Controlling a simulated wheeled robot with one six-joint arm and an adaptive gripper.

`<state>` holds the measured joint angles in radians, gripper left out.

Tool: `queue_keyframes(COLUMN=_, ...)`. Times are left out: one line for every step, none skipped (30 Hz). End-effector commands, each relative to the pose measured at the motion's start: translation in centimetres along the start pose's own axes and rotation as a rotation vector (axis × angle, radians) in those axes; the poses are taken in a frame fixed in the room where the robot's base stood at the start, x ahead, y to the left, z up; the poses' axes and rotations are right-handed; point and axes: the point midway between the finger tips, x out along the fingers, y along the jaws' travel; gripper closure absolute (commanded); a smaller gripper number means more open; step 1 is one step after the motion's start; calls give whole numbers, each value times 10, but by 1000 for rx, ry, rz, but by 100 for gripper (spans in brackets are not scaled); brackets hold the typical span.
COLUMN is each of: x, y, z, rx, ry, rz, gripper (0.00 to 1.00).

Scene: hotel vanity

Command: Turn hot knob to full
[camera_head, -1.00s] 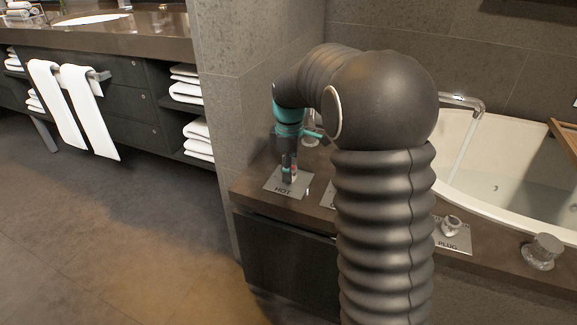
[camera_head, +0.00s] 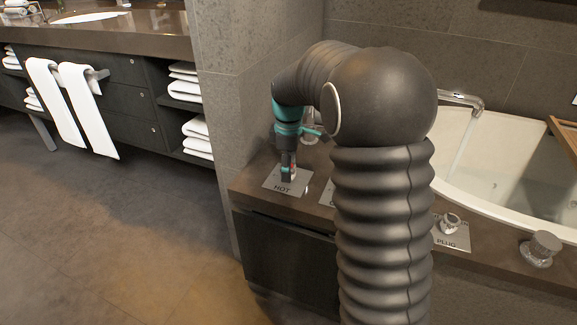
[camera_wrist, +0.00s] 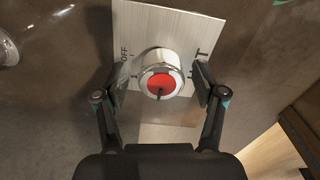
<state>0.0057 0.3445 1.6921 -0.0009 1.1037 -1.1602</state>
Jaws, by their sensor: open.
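The hot knob (camera_wrist: 159,75) is a round chrome knob with a red cap and a dark pointer line, seen in the wrist view. It sits on a metal plate (camera_wrist: 168,25) with "OFF" lettering at its left. The pointer mark on the cap points toward the bottom of the picture. My gripper (camera_wrist: 164,88) is open, with one finger on each side of the knob and a gap visible at least on the left. In the head view, my gripper (camera_head: 287,176) points down over the plate marked HOT (camera_head: 283,190), hiding most of the knob.
A bathtub (camera_head: 500,185) with a running faucet (camera_head: 462,98) lies to the right. A plug control (camera_head: 450,224) and a chrome knob (camera_head: 542,248) stand on the dark counter (camera_head: 250,183). A grey tiled wall (camera_head: 235,90) rises just left of the counter.

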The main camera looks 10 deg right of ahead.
Motion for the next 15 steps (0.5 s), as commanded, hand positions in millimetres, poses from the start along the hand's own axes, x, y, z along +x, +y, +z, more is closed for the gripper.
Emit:
queue_keyframes(x=0, y=0, z=0, rx=0, ry=0, rz=0, gripper=30)
queue_keyframes(x=-1, y=0, z=0, rx=0, ry=0, rz=0, gripper=30)
queue_keyframes(x=-2, y=0, z=0, rx=0, ry=0, rz=0, gripper=30)
queue_keyframes(x=-4, y=0, z=0, rx=0, ry=0, rz=0, gripper=30)
queue_keyframes(x=-7, y=0, z=0, rx=1, ry=1, rz=1, gripper=30)
queue_keyframes(x=-11, y=1, z=0, rx=1, ry=1, rz=2, gripper=30)
queue_keyframes(x=-15, y=1, z=0, rx=1, ry=2, rz=3, gripper=30)
queue_keyframes(x=-20, y=1, z=0, rx=1, ry=2, rz=3, gripper=30)
queue_keyframes(x=-27, y=1, z=0, rx=1, ry=2, rz=4, gripper=30)
queue_keyframes(x=-32, y=1, z=0, rx=1, ry=2, rz=3, gripper=30)
queue_keyframes(x=-38, y=1, z=0, rx=1, ry=2, rz=4, gripper=30)
queue_keyframes(x=-46, y=1, z=0, rx=1, ry=2, rz=3, gripper=30)
queue_keyframes(x=-52, y=2, z=0, rx=2, ry=2, rz=4, gripper=30)
queue_keyframes(x=-59, y=1, z=0, rx=2, ry=2, rz=4, gripper=30)
queue_keyframes(x=-67, y=1, z=0, rx=2, ry=2, rz=4, gripper=30)
